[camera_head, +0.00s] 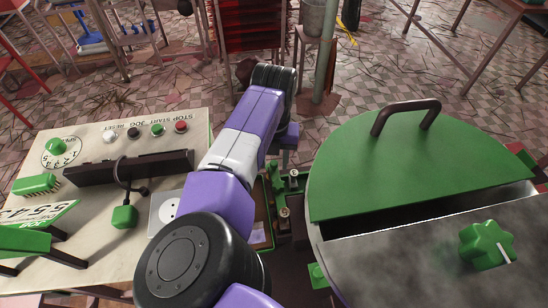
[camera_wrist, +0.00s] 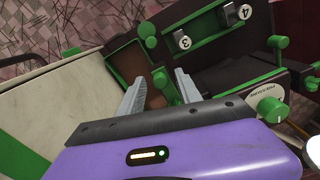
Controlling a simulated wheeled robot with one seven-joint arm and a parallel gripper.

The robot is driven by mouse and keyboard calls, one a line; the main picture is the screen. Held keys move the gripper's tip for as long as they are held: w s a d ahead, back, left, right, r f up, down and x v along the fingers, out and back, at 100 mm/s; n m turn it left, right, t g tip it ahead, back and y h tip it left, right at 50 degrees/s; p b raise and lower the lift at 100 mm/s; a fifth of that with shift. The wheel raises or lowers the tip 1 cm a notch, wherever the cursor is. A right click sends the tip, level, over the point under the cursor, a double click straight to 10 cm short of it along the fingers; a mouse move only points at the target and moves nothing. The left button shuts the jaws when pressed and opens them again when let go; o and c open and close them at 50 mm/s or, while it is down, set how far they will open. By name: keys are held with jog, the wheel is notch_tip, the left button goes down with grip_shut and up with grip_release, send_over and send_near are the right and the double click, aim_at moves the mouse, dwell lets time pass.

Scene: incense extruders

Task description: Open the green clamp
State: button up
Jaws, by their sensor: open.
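My gripper (camera_wrist: 157,76) is open in the wrist view, its two grey fingers apart with nothing held. Between and just beyond the fingertips is a green rod-like part with rounded ends (camera_wrist: 161,79), mounted at a dark box with green edges; it may be the green clamp, but I cannot tell whether it is open or shut. A round green knob (camera_wrist: 147,30) stands above it. I cannot tell whether the fingers touch any part. In the head view, my arm hides the gripper; green machine parts (camera_head: 278,190) show just right of the arm.
A round vessel has a half-disc green lid (camera_head: 400,165) with a dark handle and a green star knob (camera_head: 487,245). A control panel (camera_head: 90,170) with buttons lies left. In the wrist view, blocks marked 3 (camera_wrist: 183,41) and 4 (camera_wrist: 244,13) and a green dial (camera_wrist: 272,109) stand right.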

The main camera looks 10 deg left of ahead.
grip_shut()
dwell(1.4)
